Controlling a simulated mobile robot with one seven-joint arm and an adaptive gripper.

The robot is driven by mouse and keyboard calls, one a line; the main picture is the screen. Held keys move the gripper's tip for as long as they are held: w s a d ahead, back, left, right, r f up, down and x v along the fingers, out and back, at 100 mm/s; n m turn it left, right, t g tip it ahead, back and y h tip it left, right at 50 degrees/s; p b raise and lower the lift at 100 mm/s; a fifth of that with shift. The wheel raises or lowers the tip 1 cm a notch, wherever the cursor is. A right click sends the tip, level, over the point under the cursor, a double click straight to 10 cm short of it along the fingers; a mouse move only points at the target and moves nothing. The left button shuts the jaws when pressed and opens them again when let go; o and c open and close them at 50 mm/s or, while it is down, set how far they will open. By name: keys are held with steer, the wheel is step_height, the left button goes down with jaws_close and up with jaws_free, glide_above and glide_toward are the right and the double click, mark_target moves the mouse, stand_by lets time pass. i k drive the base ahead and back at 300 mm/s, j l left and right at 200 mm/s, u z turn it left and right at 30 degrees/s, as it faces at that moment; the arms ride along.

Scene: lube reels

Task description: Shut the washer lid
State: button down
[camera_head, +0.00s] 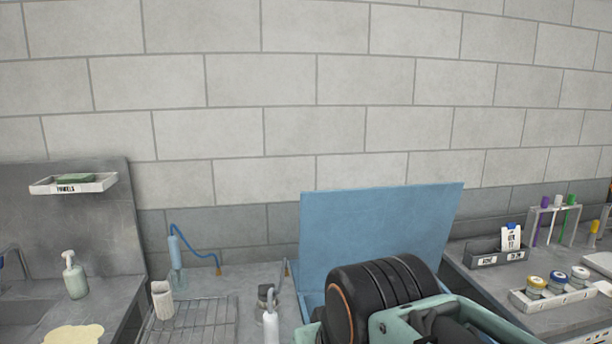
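The washer is at the lower centre, with its blue lid (375,230) standing open, nearly upright, in front of the tiled wall. A blue left edge of the washer body (309,298) shows below the lid. My black and teal arm covers the lid's lower right part and most of the washer opening. I cannot tell whether the arm touches the lid. No fingertips of my gripper can be made out.
Left of the washer, the grey counter holds a wire rack (200,325), a white cup (162,299) and a white bottle (271,327). A soap dispenser (75,277) stands farther left. To the right are a tube rack (550,222) and a tray of jars (552,299).

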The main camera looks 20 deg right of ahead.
mark_target(343, 227)
steer(key=l, duration=0.65)
steer(key=i+l, duration=0.15)
steer(key=l, duration=1.15)
steer(key=i+l, duration=0.15)
steer(key=l, duration=0.5)
steer(key=l+z, duration=0.1)
steer(key=l, duration=0.55)
steer(key=l+z, duration=0.35)
steer(key=l, duration=0.65)
steer(key=i+j+u, duration=0.2)
steer(key=j, duration=0.25)
steer(key=j+u, duration=0.25)
steer(key=j, duration=0.25)
